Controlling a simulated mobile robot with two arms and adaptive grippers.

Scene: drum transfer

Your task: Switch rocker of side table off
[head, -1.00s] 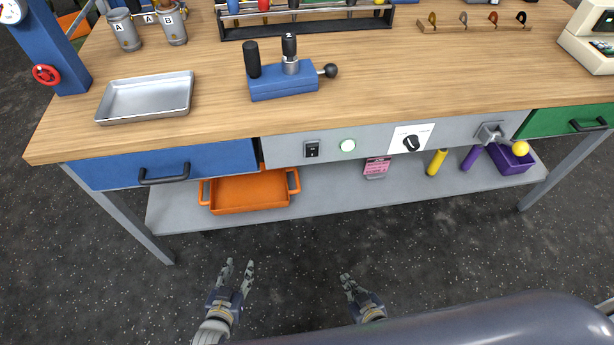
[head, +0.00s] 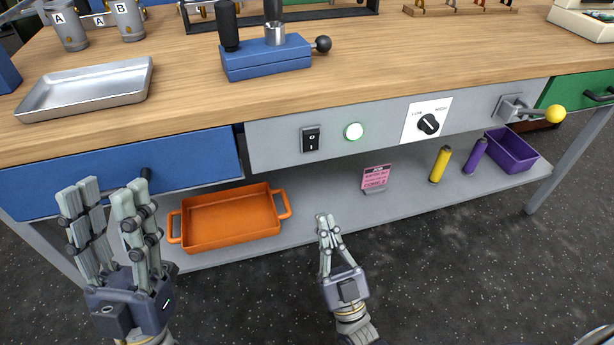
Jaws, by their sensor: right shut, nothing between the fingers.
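The black rocker switch (head: 311,139) sits on the grey front panel (head: 275,146) of the table, left of a round lit green-white lamp (head: 353,131). Its face carries white markings; which side is pressed in is too small to tell. My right gripper (head: 328,222) is shut and empty, below the rocker and slightly right of it, apart from the panel. My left gripper (head: 103,192) is open and empty in front of the blue drawer (head: 190,157), hiding part of it and its handle. Neither gripper touches the rocker.
A rotary knob (head: 428,125) and a lever with a yellow ball (head: 555,114) sit right of the lamp. The space before the rocker is clear.

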